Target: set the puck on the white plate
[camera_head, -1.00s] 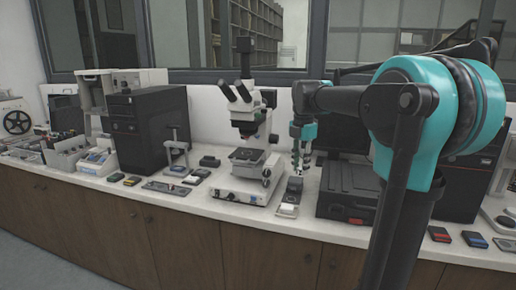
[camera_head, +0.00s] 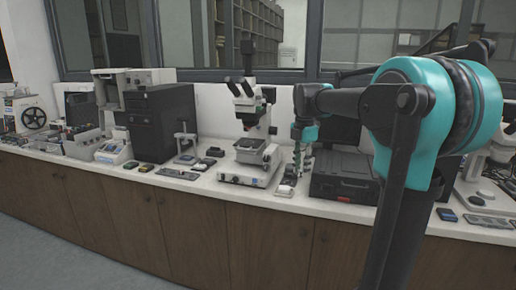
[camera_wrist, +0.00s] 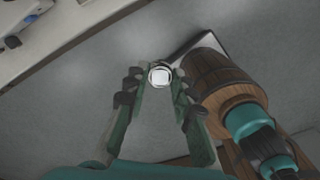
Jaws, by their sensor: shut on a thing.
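My gripper (camera_wrist: 160,85) is shut on the puck (camera_wrist: 159,76), a small round piece with a pale top and a darker rim, held between the fingertips in the wrist view. Grey floor shows beneath it there. In the head view my gripper (camera_head: 299,168) hangs fingers down in front of the bench, right of the microscope; the puck is too small to make out there. I cannot pick out the white plate with certainty in either view.
A long white bench (camera_head: 230,196) runs across the head view. On it stand a microscope (camera_head: 250,130), a black computer tower (camera_head: 160,122), a small stand (camera_head: 185,140) and a black case (camera_head: 343,178). The bench edge (camera_wrist: 62,40) shows at upper left in the wrist view.

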